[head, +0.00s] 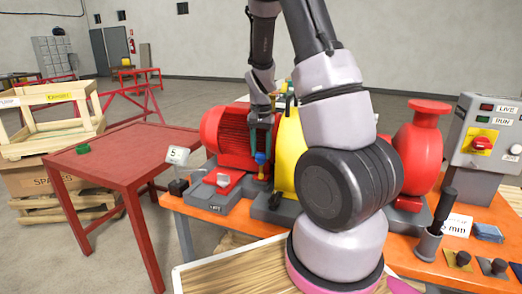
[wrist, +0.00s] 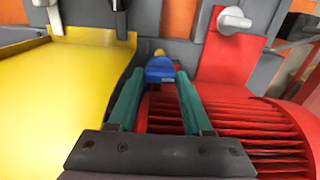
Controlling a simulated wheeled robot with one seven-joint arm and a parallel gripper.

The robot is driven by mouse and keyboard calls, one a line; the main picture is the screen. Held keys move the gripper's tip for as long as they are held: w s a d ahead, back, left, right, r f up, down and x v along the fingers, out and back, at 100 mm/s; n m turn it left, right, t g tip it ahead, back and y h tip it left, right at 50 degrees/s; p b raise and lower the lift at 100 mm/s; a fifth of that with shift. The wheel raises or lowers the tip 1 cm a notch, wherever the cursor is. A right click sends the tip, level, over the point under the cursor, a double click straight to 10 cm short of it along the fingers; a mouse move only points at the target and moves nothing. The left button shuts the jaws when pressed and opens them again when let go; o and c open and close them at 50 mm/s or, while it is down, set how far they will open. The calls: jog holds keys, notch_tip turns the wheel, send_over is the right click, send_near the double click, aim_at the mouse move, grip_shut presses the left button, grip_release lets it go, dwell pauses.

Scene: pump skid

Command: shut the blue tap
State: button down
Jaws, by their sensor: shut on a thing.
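The blue tap (wrist: 160,70) has a small blue handle with a yellow part just beyond it. In the wrist view it sits between the tips of my gripper (wrist: 160,78), whose two teal fingers are shut on it. In the head view my gripper (head: 261,151) reaches down between the red motor and the yellow guard. The tap's blue handle (head: 261,158) shows there at the fingertips. The tap's lower body is mostly hidden, and I cannot tell the handle's angle to its pipe.
The finned red motor (head: 228,138) stands left of my gripper, the yellow guard (head: 287,150) right. A control box (head: 488,135) stands on the orange bench (head: 205,222). A red table (head: 125,155) is at left.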

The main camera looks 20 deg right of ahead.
dwell(0.4)
jog(key=shift+c, duration=1.6)
grip_release()
jog(key=shift+r, duration=0.15)
notch_tip(320, 180, up, 11)
jog(key=shift+f, duration=0.2)
jog(key=s+a+r+n+t+y, duration=0.1)
jog(key=s+a+r+n+t, duration=0.1)
jog(key=s+r, duration=0.6)
jog(key=s+a+r+n+t+y, duration=0.1)
jog(key=s+a+r+n+t, duration=0.1)
jog(key=s+a+r+t, duration=0.3)
jog(key=s+a+r, duration=0.1)
jog(key=s+r, duration=0.3)
jog(key=s, duration=0.2)
jog(key=shift+s+n, duration=0.15)
jog(key=shift+n, duration=0.15)
